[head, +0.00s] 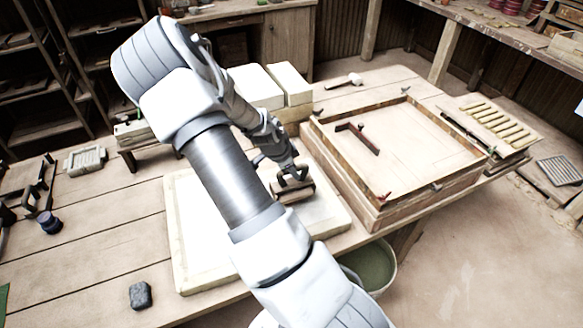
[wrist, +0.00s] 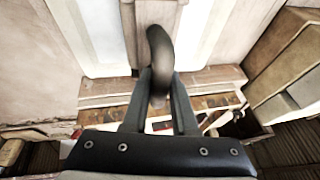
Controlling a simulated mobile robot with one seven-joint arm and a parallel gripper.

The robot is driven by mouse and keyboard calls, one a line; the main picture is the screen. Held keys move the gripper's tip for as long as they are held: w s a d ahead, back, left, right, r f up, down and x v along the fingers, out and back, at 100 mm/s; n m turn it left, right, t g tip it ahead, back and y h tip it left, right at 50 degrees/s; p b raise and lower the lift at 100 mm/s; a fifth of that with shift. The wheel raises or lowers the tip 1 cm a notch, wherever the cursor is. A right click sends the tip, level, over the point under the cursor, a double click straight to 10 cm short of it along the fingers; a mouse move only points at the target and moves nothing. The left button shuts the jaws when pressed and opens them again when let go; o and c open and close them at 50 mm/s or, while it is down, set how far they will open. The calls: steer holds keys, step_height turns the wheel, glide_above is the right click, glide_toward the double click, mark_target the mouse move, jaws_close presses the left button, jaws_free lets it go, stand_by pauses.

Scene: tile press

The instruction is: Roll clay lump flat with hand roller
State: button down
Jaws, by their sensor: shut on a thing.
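The hand roller (head: 293,191), a brown cylinder with a dark handle, is on a pale board (head: 190,279) on the table. My gripper (head: 289,167) is above it, pointing down. In the wrist view the two fingers of my gripper (wrist: 160,84) are closed on the dark curved handle of the hand roller (wrist: 160,45). I cannot make out the clay lump; my arm and the roller hide part of the board.
A wooden framed tray (head: 440,150) with a dark T-shaped tool (head: 358,138) stands right of the board. White blocks (head: 256,87) stand behind. A dark stone-like block (head: 140,295) lies at the front left. A bucket (head: 372,268) is below the table edge.

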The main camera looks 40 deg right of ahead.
steer(key=shift+s+a+f, duration=0.15)
steer(key=shift+s+a, duration=0.05)
steer(key=shift+s, duration=0.35)
steer(key=shift+w+d, duration=0.25)
steer(key=shift+w, duration=0.55)
steer(key=shift+w+d, duration=0.2)
steer(key=shift+w, duration=0.55)
steer(key=shift+s+a+f, duration=0.1)
steer(key=shift+s+a, duration=0.15)
steer(key=shift+s, duration=0.55)
steer(key=shift+s+a, duration=0.2)
steer(key=shift+s, duration=0.55)
steer(key=shift+w+d+f, duration=0.15)
steer(key=shift+w+d, duration=0.05)
steer(key=shift+w, duration=0.6)
steer(key=shift+w+d, duration=0.2)
steer(key=shift+w, duration=0.5)
steer(key=shift+s+a+f, duration=0.15)
steer(key=shift+s+a, duration=0.1)
steer(key=shift+s, duration=0.6)
